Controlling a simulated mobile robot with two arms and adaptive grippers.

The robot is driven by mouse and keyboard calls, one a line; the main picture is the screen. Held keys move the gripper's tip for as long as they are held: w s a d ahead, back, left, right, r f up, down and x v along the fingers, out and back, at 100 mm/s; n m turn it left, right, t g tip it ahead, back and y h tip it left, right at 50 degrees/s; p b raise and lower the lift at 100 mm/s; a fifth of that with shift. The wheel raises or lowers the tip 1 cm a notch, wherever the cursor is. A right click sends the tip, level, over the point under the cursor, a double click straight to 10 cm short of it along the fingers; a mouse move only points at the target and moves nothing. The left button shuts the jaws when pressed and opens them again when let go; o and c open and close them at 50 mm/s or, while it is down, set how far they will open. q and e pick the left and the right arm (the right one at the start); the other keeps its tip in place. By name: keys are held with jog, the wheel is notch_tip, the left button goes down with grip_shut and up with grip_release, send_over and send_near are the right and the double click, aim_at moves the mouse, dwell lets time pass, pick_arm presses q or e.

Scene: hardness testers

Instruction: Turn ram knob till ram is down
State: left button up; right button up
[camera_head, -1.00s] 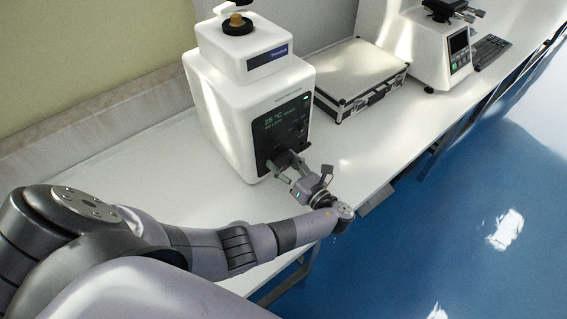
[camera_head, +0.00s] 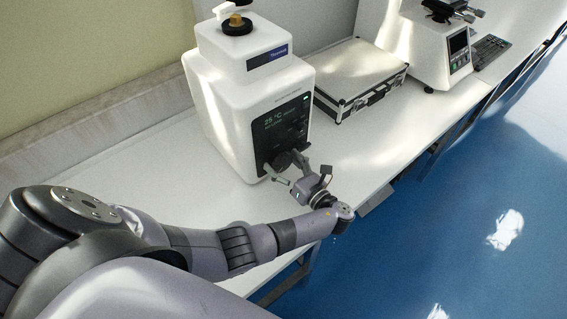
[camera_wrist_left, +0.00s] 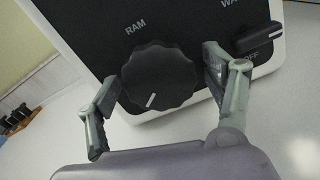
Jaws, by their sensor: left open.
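In the left wrist view, the black scalloped ram knob (camera_wrist_left: 158,78) sits on the dark panel (camera_wrist_left: 85,30) under the word RAM. A white line on the knob points to the lower left. My left gripper (camera_wrist_left: 160,90) is open, with one finger on each side of the knob; I cannot tell whether either finger touches it. In the head view, my left gripper (camera_head: 285,170) is at the lower front of the white machine (camera_head: 225,110), and it hides the knob there. The ram itself cannot be made out. My right gripper is not in view.
A second black knob (camera_wrist_left: 258,38) with an OFF mark is close beside the right finger in the left wrist view. A silver case (camera_head: 350,75) and another white tester (camera_head: 430,50) stand further right on the white bench (camera_head: 350,150).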

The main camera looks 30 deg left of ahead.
pick_arm(q)
jog(key=v, duration=0.7)
jog(key=shift+s+d, duration=0.1)
jog(key=shift+d, duration=0.15)
